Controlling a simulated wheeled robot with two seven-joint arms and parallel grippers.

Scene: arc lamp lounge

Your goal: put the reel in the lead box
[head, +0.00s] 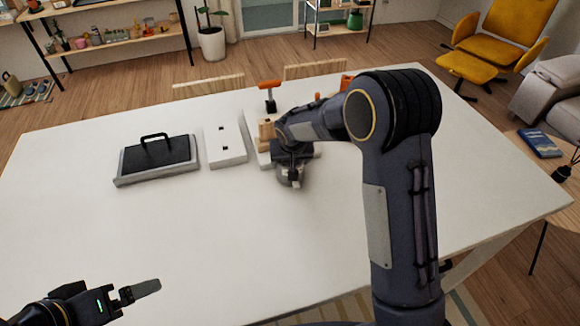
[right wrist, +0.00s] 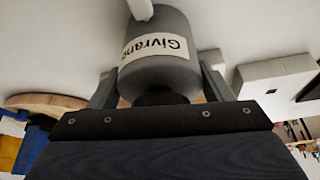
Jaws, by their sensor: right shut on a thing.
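My right gripper (head: 289,160) reaches over the far middle of the white table. In the right wrist view its fingers (right wrist: 160,88) are shut on a grey cylinder (right wrist: 158,50) with a white label. The cylinder also shows below the gripper in the head view (head: 291,176). I cannot tell whether this is the reel. A grey box with a dark top and black handle (head: 165,157), perhaps the lead box, sits to its left. My left gripper (head: 140,291) is low at the left, with a flat grey piece at its tip; its opening is unclear.
A white slab with two small black parts (head: 224,148) lies between the box and my right gripper. An orange-topped tool (head: 269,92) and a wooden block (head: 266,132) stand behind the gripper. The white table's (head: 200,235) near middle is clear. Chairs stand behind it.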

